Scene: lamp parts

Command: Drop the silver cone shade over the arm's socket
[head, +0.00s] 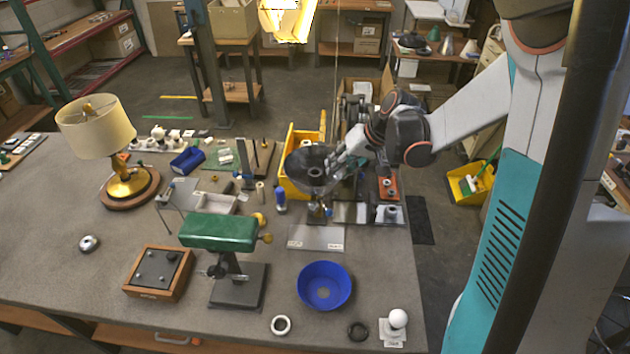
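The cone shade (301,162), dark grey in this light, is at the centre of the head view, above the back right part of the table. My gripper (333,168) is at the shade's right side, and its fingers appear closed on the rim. The finger contact is small and partly hidden.
A yellow bin (291,186) stands just behind the shade. A blue bowl (325,286), a green lamp (219,232) and a wooden box (158,272) are nearer the front. A cream-shaded lamp (97,126) stands at left. The table's front left is mostly clear.

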